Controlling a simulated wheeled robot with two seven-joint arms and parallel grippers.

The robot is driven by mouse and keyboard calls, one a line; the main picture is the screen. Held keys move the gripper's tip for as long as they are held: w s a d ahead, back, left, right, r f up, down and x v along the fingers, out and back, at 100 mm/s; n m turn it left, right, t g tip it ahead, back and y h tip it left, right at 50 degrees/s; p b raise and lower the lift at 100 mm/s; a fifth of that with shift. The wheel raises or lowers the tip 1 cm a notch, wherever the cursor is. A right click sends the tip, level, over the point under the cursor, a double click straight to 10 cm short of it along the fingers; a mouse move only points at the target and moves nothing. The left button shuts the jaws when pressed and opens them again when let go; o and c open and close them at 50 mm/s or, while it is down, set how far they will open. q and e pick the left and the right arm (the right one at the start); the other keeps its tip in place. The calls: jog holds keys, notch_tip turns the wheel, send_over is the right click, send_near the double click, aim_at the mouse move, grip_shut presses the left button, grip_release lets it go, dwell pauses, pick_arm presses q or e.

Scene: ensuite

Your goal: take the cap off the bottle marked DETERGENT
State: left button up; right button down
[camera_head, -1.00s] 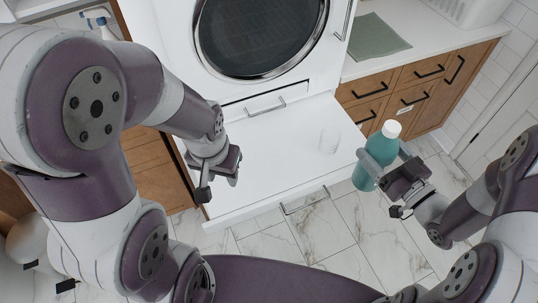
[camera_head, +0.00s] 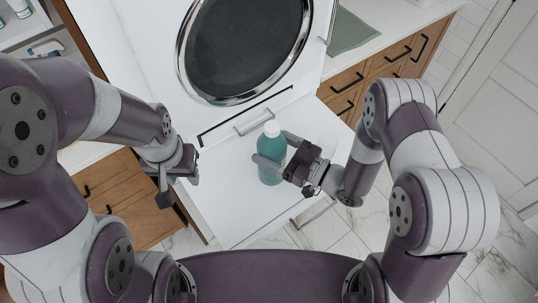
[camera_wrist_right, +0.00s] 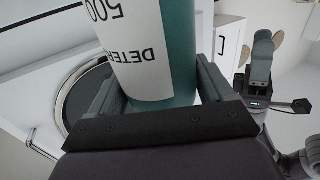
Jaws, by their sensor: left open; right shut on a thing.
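The teal bottle (camera_head: 270,160) with a white cap (camera_head: 272,129) is upright in my right gripper (camera_head: 276,152), above the white pull-out shelf in the head view. In the right wrist view the bottle (camera_wrist_right: 180,50) fills the space between the fingers, and its white label shows part of the word DETERGENT and "500", upside down. The cap is on the bottle in the head view and out of frame in the wrist view. My left gripper (camera_head: 177,186) is open and empty, left of the bottle and apart from it.
The white pull-out shelf (camera_head: 231,208) lies under both grippers. Behind it stands a white front-loading machine with a round dark door (camera_head: 245,45). A counter with a green cloth (camera_head: 350,30) and wooden drawers (camera_head: 375,75) is at the back right.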

jog(key=f, duration=0.3)
jog(key=shift+a+f, duration=0.25)
jog(key=shift+d+f, duration=0.1)
jog(key=shift+f, duration=0.25)
jog(key=shift+w+f, duration=0.1)
jog(key=shift+f, duration=0.15)
grip_release()
